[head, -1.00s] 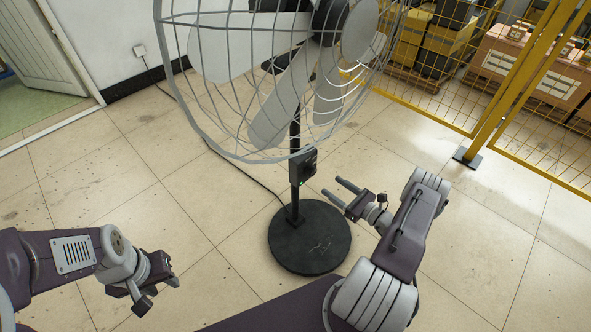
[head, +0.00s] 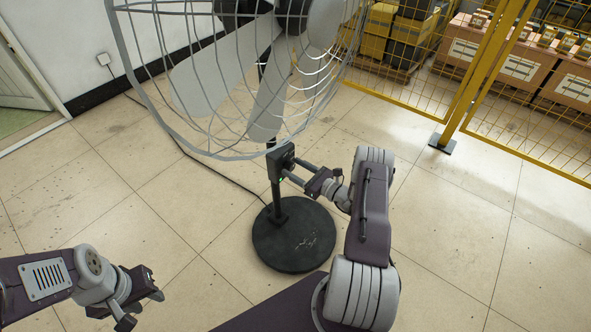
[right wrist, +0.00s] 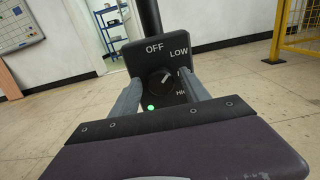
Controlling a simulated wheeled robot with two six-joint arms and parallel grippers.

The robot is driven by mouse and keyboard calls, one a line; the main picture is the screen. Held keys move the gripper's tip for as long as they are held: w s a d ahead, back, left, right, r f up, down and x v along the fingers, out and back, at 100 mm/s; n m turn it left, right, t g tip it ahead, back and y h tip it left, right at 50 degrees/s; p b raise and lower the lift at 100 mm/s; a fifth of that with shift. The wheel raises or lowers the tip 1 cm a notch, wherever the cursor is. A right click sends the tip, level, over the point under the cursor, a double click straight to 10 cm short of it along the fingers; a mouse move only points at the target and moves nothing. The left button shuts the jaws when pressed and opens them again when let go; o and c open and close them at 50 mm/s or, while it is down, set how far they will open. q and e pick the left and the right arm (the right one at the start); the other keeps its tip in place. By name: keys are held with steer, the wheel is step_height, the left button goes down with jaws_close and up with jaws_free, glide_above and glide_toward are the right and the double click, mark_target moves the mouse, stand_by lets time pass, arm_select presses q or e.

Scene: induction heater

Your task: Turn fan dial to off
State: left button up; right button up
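The large caged fan (head: 215,80) stands on a round black base (head: 294,240). Its black control box (head: 280,158) is on the pole. In the right wrist view the box carries a round black dial (right wrist: 160,80) with OFF above it, LOW at upper right and HIGH partly hidden at lower right. The dial's pale mark points to the upper right, towards LOW. A green light glows below it. My right gripper (head: 293,171) is open, its fingers on either side of the dial (right wrist: 161,90); contact cannot be told. My left gripper (head: 142,305) is open and empty, low at left.
A yellow mesh fence (head: 470,100) stands at the right, with boxes (head: 505,55) behind it. A cable (head: 215,175) runs from the fan to a wall socket (head: 103,59). The tiled floor around the base is clear.

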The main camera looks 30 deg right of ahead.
jaws_close()
steer(key=shift+n, duration=0.4)
steer(key=n, duration=0.3)
steer(key=shift+p, duration=0.35)
steer(key=shift+a+f+n+p, duration=0.15)
steer(key=shift+n+p, duration=0.2)
steer(key=shift+n, duration=2.15)
steer(key=shift+o, duration=1.5)
jaws_free()
steer(key=shift+s, duration=0.1)
